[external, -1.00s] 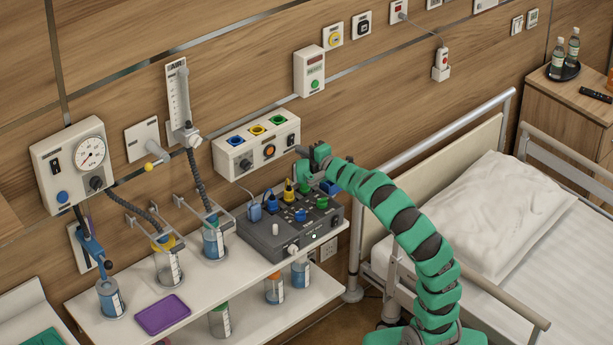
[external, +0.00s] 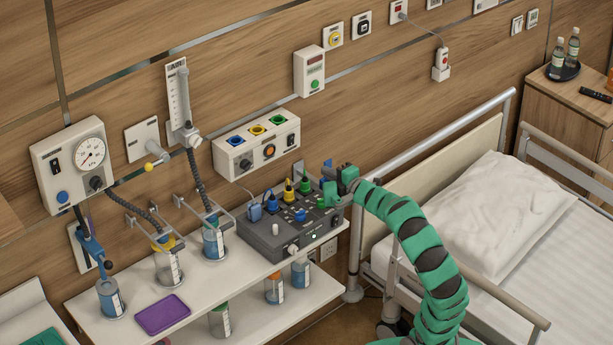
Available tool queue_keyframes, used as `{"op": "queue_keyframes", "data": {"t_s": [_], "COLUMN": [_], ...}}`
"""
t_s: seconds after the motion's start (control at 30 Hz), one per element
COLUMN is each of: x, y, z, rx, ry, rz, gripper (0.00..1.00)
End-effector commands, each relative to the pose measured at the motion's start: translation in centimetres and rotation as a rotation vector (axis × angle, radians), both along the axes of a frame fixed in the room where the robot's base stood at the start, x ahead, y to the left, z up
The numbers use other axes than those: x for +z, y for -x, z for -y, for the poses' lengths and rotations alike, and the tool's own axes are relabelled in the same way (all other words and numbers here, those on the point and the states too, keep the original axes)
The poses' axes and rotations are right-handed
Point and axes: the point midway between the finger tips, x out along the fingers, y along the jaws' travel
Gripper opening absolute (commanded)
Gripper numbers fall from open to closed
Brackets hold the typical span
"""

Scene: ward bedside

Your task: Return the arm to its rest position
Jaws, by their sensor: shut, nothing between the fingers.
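My green and black segmented arm rises from the bottom right of the external view and curves over to the left. My gripper (external: 328,182) is at the right end of the dark grey device box (external: 262,243) on the shelf. It is shut and holds nothing. Whether its fingertips touch the box cannot be told. Blue, yellow and green plugs stand upright on the box, among them a yellow plug (external: 289,192) and a green plug (external: 305,187), just left of my gripper.
A wall panel with coloured sockets (external: 257,143) is behind the box. Jars, a purple tray (external: 163,314) and hoses are on the left. The space above the bed is clear.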

Motion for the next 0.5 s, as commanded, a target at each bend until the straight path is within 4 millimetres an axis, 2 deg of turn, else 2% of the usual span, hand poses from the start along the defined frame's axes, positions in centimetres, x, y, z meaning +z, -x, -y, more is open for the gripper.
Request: {"op": "queue_keyframes", "data": {"t_s": [0.5], "x": [0.05], "y": [0.47], "z": [0.39], "rx": [0.001], "ry": [-0.001], "rz": [0.002], "gripper": [0.0]}}
